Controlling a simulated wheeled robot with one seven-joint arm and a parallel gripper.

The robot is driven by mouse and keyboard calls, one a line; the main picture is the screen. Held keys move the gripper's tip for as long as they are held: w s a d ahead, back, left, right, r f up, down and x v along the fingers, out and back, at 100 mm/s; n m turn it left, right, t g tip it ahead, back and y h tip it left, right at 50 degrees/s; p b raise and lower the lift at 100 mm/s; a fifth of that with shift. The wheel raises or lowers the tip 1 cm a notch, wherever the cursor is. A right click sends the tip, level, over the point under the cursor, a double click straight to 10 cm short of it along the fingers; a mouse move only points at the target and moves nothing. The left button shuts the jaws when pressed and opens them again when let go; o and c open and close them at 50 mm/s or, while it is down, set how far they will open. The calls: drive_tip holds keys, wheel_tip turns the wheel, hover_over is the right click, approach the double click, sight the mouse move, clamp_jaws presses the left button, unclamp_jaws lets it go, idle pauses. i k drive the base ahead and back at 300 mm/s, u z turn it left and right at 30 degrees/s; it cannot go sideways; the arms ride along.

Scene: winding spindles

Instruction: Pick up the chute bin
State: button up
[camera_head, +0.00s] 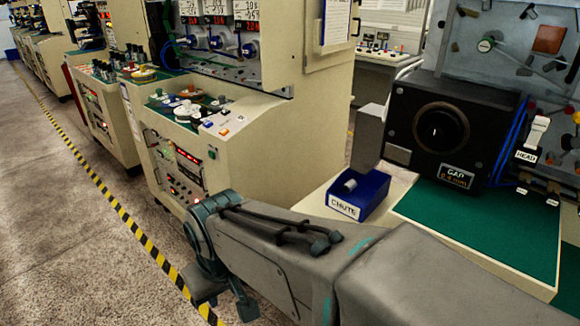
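The chute bin (376,196) is a small blue open box with a white label reading CHUTE on its front. It stands upright on the pale left end of the bench, below a grey chute (367,137). A small whitish cylinder (349,185) lies in it. My grey arm crosses the lower picture in front of the bench. Its far end, with dark teal parts (223,296), hangs low at the left over the floor, well apart from the bin. Whether the fingers are open or shut is not clear.
A black machine with a round dial and a GAP display (440,128) stands right of the bin. A green mat (485,225) covers the bench before it and is clear. A beige spindle machine (240,150) stands left. Yellow-black tape (110,208) marks the open floor.

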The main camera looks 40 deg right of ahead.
sight(372, 190)
drive_tip(key=i, duration=2.45)
drive_tip(key=z, duration=3.85)
drive_tip(key=i, duration=0.5)
drive_tip(key=z, duration=0.05)
